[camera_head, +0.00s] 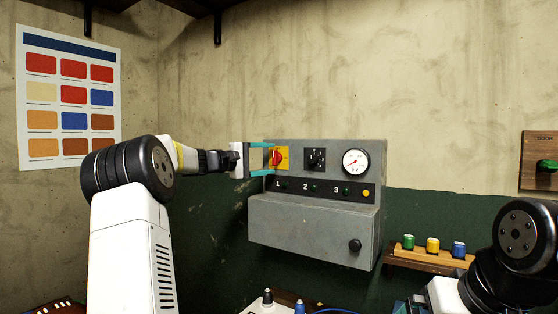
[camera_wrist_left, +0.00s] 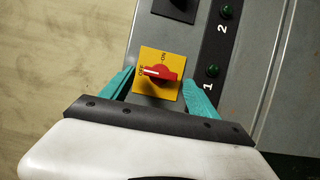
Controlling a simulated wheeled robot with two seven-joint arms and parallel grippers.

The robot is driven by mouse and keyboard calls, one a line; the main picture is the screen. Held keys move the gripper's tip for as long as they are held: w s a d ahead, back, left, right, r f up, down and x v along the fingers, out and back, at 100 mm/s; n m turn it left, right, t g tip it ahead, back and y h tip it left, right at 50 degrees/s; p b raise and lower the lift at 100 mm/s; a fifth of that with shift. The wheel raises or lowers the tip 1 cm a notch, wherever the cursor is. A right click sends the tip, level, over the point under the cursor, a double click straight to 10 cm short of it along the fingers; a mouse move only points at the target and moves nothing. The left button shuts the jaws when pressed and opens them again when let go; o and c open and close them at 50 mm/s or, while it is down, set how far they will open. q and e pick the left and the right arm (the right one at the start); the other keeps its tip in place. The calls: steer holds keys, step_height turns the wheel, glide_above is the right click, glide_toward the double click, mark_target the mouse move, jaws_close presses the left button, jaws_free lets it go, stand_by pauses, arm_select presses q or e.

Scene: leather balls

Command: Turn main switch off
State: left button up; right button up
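The main switch is a red rotary knob (camera_wrist_left: 163,74) on a yellow plate (camera_wrist_left: 172,55). It also shows at the upper left of the grey control box, as a red knob (camera_head: 277,158) in the head view. In the left wrist view the knob's white mark points left, beside the label that looks like OFF; ON is printed above. My left gripper (camera_head: 266,159) is open at the switch, with its teal fingers on either side of the yellow plate. The wrist view also shows the open fingers (camera_wrist_left: 165,78) around the knob; contact cannot be told.
The grey box (camera_head: 310,226) also carries a black selector (camera_head: 315,159), a round gauge (camera_head: 356,162) and numbered green lamps. A wooden rack (camera_head: 430,260) with coloured pieces is to its right. A colour chart (camera_head: 68,98) hangs at left.

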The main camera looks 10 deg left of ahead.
arm_select(q)
steer(key=v, duration=0.8)
steer(key=shift+w, duration=0.1)
steer(key=s+d+f+m+g+y, duration=0.2)
steer(key=s+d+f+g, duration=0.15)
steer(key=s+d, duration=0.45)
steer(key=s+d+f+m+g+y, duration=0.25)
steer(key=s+d+f, duration=0.25)
steer(key=s+d, duration=0.3)
steer(key=s+f+m+y, duration=0.2)
steer(key=s+f, duration=0.5)
steer(key=s, duration=0.4)
steer(key=s+f+m+g+y, duration=0.1)
steer(key=s+f+m+y, duration=0.2)
steer(key=s+f, duration=0.4)
steer(key=s+a+m, duration=0.1)
steer(key=s, duration=0.3)
steer(key=shift+s+f, duration=0.15)
steer(key=shift+f, duration=0.2)
